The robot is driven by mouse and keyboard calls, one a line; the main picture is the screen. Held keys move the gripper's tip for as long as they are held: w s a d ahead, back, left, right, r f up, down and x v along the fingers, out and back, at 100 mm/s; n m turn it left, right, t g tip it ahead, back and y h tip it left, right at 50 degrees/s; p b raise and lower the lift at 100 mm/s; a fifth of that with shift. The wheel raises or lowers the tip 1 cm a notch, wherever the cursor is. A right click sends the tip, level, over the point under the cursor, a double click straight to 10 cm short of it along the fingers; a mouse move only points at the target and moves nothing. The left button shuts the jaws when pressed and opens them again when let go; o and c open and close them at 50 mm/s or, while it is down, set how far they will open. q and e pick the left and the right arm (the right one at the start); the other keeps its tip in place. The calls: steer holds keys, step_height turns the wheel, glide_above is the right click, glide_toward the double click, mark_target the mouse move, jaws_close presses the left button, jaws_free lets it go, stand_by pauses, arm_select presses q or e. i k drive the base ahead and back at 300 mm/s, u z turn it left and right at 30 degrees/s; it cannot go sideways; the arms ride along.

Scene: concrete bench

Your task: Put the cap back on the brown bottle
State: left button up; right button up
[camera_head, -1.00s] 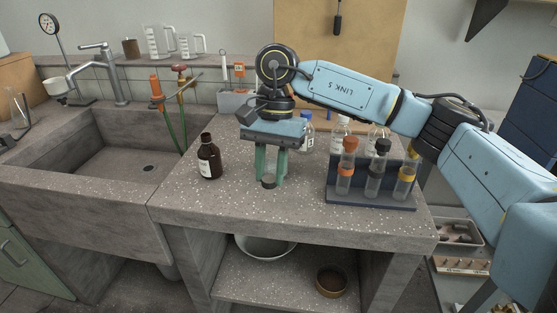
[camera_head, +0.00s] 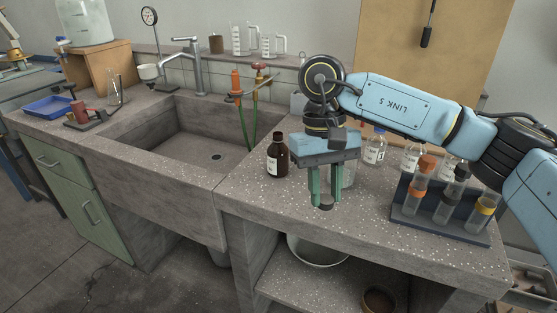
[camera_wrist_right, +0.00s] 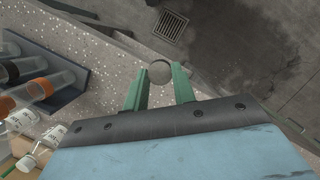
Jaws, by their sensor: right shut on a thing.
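The brown bottle (camera_head: 277,158) stands upright on the bench, dark with a pale label, just right of the sink. Its mouth is too small to see clearly. My right gripper (camera_head: 323,203) points down, in front and to the right of the bottle, near the bench's front edge. Its green fingers are shut on a small round dark cap (camera_head: 324,206). In the right wrist view, the cap (camera_wrist_right: 159,72) shows as a grey disc between the fingertips. The bottle is outside the wrist view. My left gripper is not in view.
A dark rack (camera_head: 440,222) with several capped tubes stands at the right of the bench. Clear labelled bottles (camera_head: 374,150) stand behind my right gripper. The sink (camera_head: 165,160) is to the left. The bench top between bottle and front edge is clear.

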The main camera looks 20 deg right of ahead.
mark_target(277, 152)
steer(key=k, duration=0.5)
steer(key=u, duration=2.05)
steer(key=k, duration=0.95)
steer(key=z, duration=1.9)
